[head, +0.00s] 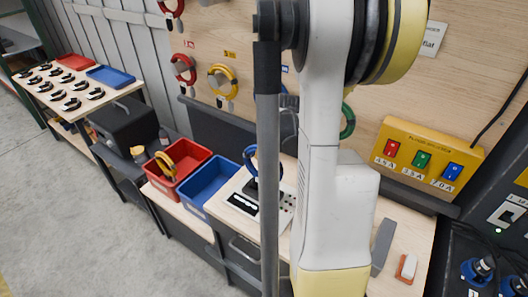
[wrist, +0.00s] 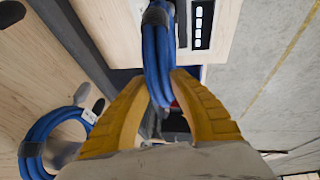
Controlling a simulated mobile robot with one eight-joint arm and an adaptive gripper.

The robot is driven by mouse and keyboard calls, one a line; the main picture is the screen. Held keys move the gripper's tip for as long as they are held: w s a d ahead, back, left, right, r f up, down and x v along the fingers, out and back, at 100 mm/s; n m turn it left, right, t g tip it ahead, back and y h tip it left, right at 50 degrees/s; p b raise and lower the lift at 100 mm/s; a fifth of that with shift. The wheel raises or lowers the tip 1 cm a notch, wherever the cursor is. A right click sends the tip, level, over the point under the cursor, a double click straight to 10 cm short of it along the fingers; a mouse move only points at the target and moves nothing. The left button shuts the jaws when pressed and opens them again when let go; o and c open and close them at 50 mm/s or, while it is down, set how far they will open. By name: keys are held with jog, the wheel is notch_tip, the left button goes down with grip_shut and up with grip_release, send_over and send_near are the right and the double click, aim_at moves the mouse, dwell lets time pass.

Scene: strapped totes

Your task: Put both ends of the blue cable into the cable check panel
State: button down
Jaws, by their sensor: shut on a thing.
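My gripper (wrist: 166,88) has its two yellow fingers closed around a blue cable (wrist: 157,50), a coiled bundle, in the wrist view. A blue loop (head: 248,154) shows beside my arm in the head view, above a pale panel with a black slot and round holes (head: 279,194), which looks like the cable check panel. A pale board with black slots (wrist: 199,24) lies beyond the held cable in the wrist view. The cable ends cannot be made out. My arm hides the gripper and part of the panel in the head view.
Another blue coil (wrist: 30,150) is at lower left in the wrist view. A red bin (head: 193,160) with a yellow coil and a blue bin (head: 198,187) stand left of the panel. A yellow switch box (head: 425,160) is on the right. Coils hang on the back wall (head: 250,38).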

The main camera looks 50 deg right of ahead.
jog(key=shift+f+b, duration=1.15)
jog(key=shift+f, duration=0.05)
dwell(0.7)
jog(key=c, duration=1.2)
grip_release()
jog(key=shift+o, duration=0.2)
jog(key=v, duration=1.2)
jog(key=a+f+t+b, duration=0.1)
jog(key=a+f+b, duration=0.2)
jog(key=a, duration=0.8)
jog(key=s+a+f+m+y+b, duration=0.1)
jog(key=a+f+b, duration=0.3)
jog(key=a, duration=0.7)
jog(key=a+f+t+b, duration=0.1)
jog(key=a+f+b, duration=0.3)
jog(key=a+b, duration=0.3)
jog(key=a, duration=0.5)
jog(key=shift+s+t+y, duration=0.25)
jog(key=shift+t+y, duration=0.05)
jog(key=shift+y, duration=0.1)
